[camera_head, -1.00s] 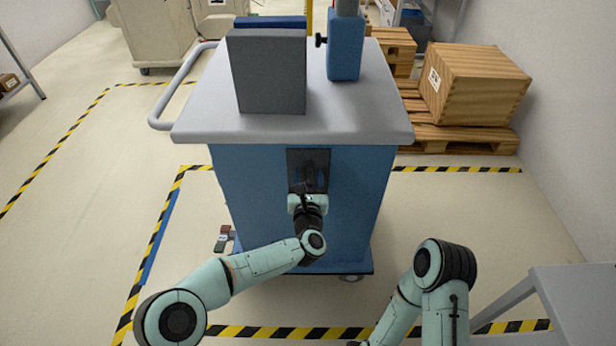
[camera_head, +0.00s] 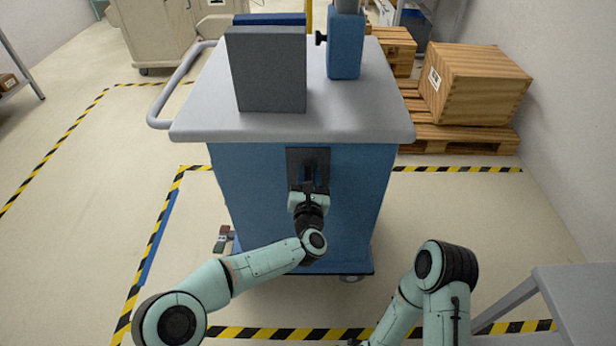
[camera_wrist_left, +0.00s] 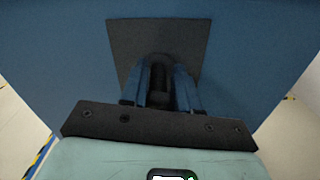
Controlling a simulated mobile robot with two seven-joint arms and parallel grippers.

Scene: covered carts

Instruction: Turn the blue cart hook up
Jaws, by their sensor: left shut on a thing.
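The blue cart (camera_head: 350,200) stands in front of me with a grey top. A dark plate (camera_head: 308,157) is fixed on its near side, and it shows in the left wrist view (camera_wrist_left: 190,35) as a dark square. The dark hook (camera_wrist_left: 160,75) stands out from this plate. My left gripper (camera_wrist_left: 160,95) is at the plate, with its fingers on either side of the hook and shut on it. In the head view my left gripper (camera_head: 308,188) covers most of the hook, so its exact angle is hard to tell. My right gripper is out of view; only my right arm shows.
A grey box (camera_head: 268,72) and a blue post (camera_head: 345,45) stand on the cart top. A wooden crate (camera_head: 475,85) on pallets is at the back right. A grey table (camera_head: 580,300) is at the lower right. Striped tape marks the floor.

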